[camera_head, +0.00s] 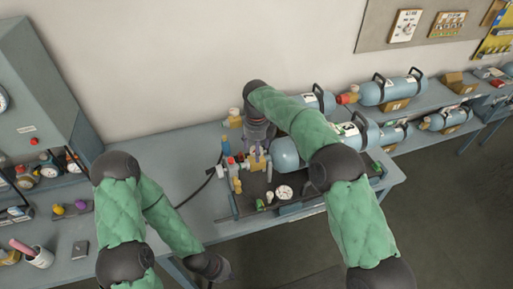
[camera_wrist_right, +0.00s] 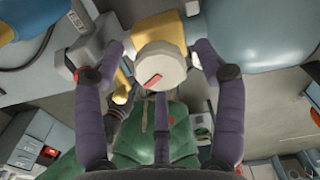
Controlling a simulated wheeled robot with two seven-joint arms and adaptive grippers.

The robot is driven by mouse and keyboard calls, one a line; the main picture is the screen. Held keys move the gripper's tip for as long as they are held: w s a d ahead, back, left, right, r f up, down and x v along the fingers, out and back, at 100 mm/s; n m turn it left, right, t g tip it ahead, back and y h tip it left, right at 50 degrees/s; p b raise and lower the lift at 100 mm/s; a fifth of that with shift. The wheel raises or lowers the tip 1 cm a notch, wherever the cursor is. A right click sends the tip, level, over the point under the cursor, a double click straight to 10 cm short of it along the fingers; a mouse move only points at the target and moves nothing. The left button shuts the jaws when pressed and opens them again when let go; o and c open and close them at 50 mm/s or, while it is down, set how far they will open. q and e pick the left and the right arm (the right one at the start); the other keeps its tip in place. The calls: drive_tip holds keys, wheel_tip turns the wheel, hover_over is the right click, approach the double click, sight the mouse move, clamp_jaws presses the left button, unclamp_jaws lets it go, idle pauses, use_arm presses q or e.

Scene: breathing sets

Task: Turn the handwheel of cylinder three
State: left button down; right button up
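A blue-grey cylinder (camera_head: 286,153) lies on the near bench with its valve end to the left; I cannot read a number on it. My right gripper (camera_head: 257,151) comes down over the brass valve fittings there. In the right wrist view a round cream handwheel (camera_wrist_right: 160,72) with a red mark sits between the purple fingers of my right gripper (camera_wrist_right: 160,50). The fingers are apart, with a gap on each side of it. The blue cylinder body (camera_wrist_right: 262,30) is at the upper right. My left gripper (camera_head: 212,267) hangs low at the bench's front edge; its fingers are unclear.
A dark tray (camera_head: 240,206) under the cylinder holds a white gauge (camera_head: 284,192) and small fittings. More cylinders (camera_head: 391,90) lie on benches at the right. A grey cabinet (camera_head: 40,95) and a cup (camera_head: 38,256) stand at the left. The bench between is mostly clear.

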drive_tip(key=shift+r, duration=0.1)
wheel_tip(320, 180, up, 12)
idle(0.6)
